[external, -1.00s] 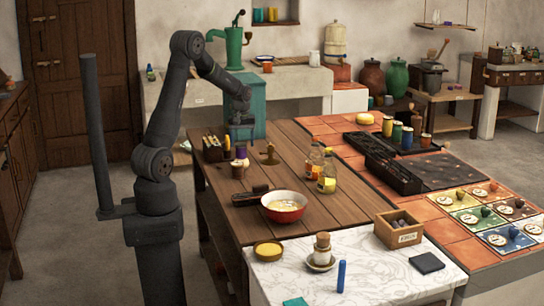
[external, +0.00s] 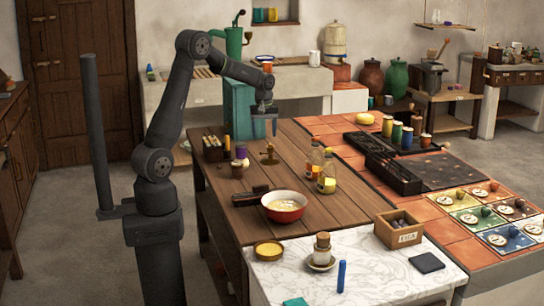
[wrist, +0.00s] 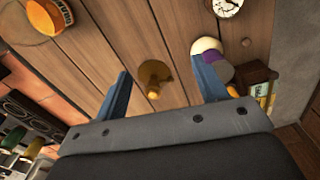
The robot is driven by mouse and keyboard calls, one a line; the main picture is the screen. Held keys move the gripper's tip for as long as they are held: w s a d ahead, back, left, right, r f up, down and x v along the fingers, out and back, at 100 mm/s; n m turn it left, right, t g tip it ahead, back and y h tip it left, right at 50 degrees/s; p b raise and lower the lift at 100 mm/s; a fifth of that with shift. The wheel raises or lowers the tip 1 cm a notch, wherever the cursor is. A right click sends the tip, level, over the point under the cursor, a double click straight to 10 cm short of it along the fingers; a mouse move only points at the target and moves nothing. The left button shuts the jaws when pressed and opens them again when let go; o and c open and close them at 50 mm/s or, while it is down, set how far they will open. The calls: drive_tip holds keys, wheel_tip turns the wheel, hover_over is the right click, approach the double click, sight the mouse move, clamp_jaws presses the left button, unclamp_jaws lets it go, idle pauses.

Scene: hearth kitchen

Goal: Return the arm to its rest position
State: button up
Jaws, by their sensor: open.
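My gripper (external: 264,122) is raised above the far end of the wooden table (external: 285,186) in the external view. In the wrist view my gripper (wrist: 168,88) shows two blue fingers spread apart with nothing between them. A brown knobbed wooden piece (external: 269,155) stands on the table below it. That piece also shows in the wrist view (wrist: 154,76), beyond the gap between the fingers. My arm reaches up from its base and bends over toward the table.
A red bowl (external: 283,207), oil bottles (external: 327,172), a purple-topped jar (external: 242,154) and a small rack (external: 214,148) stand on the table. A black grill tray (external: 388,166) lies to the right. The space around the raised gripper looks clear.

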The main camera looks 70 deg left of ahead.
drive_tip(key=w+a+f+n, duration=0.1)
drive_tip(key=w+a+f, duration=0.1)
drive_tip(key=w+a, duration=0.35)
drive_tip(key=w+a+f+n, duration=0.1)
drive_tip(key=w+a+f, duration=0.2)
drive_tip(key=w, duration=0.5)
drive_tip(key=a+f, duration=0.1)
drive_tip(key=a, duration=0.2)
drive_tip(key=a+f, duration=0.1)
drive_tip(key=shift+s+a+f, duration=0.3)
drive_tip(key=shift+a, duration=0.1)
drive_tip(key=s+d+r+m, duration=0.1)
drive_tip(key=s+d+r, duration=0.6)
drive_tip(key=s+d, duration=0.2)
drive_tip(key=shift+d, duration=0.95)
drive_tip(key=shift+w, duration=0.1)
